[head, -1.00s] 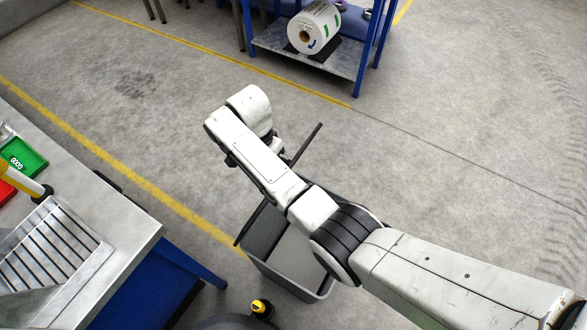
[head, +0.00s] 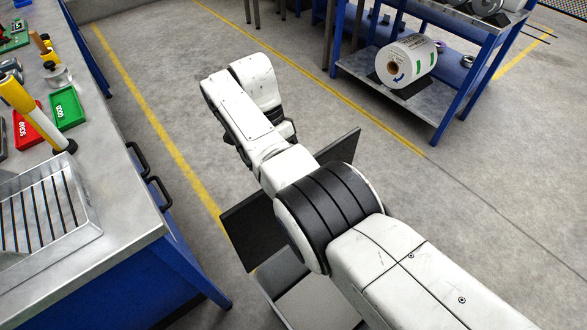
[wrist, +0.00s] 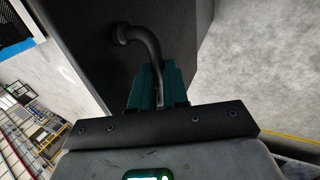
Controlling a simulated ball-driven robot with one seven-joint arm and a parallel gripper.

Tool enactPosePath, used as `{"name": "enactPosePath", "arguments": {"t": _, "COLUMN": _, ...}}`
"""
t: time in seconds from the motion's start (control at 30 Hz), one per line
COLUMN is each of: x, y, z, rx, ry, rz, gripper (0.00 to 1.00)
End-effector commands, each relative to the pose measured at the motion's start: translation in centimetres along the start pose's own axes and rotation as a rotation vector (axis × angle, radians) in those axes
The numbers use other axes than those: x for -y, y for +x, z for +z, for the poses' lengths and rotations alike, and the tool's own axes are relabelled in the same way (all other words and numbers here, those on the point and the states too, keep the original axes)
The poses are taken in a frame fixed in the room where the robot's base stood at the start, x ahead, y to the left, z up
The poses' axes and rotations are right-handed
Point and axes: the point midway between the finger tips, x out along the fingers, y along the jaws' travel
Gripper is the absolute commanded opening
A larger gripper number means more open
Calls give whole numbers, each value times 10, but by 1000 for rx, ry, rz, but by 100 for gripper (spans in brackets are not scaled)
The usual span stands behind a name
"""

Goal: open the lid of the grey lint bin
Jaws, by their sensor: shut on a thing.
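The grey lint bin (head: 290,272) stands on the floor below my arm, partly hidden by it. Its dark lid (head: 248,232) is raised and steeply tilted, with its face showing on both sides of my arm. In the wrist view the lid (wrist: 85,45) is a dark panel with a curved bar handle (wrist: 138,36). My gripper (wrist: 158,82), with teal fingers, is shut on this handle. In the head view my arm hides the gripper and the handle.
A steel workbench (head: 115,215) with blue drawers and black handles stands close on the left. A blue shelf rack (head: 415,110) with a large white roll (head: 407,62) stands at the back right. The concrete floor between is clear.

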Motion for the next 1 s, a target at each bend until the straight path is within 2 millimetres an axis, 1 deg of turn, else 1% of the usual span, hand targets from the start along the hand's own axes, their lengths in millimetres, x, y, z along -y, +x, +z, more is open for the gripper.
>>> {"name": "enactPosePath", "arguments": {"t": 0.03, "x": 3, "y": 12, "z": 6, "rx": 10, "ry": -7, "rz": 18, "gripper": 0}}
{"name": "enactPosePath", "arguments": {"t": 0.63, "x": 3, "y": 10, "z": 9, "rx": 12, "ry": -6, "rz": 33, "gripper": 0}}
{"name": "enactPosePath", "arguments": {"t": 0.67, "x": 3, "y": 10, "z": 9, "rx": 12, "ry": -6, "rz": 33, "gripper": 15}}
{"name": "enactPosePath", "arguments": {"t": 0.7, "x": 3, "y": 10, "z": 9, "rx": 12, "ry": -6, "rz": 33, "gripper": 19}}
{"name": "enactPosePath", "arguments": {"t": 0.9, "x": 3, "y": 7, "z": 7, "rx": 9, "ry": -4, "rz": 29, "gripper": 38}}
{"name": "enactPosePath", "arguments": {"t": 0.93, "x": 3, "y": 6, "z": 7, "rx": 8, "ry": -4, "rz": 29, "gripper": 40}}
{"name": "enactPosePath", "arguments": {"t": 1.0, "x": 3, "y": 5, "z": 6, "rx": 7, "ry": -3, "rz": 28, "gripper": 40}}
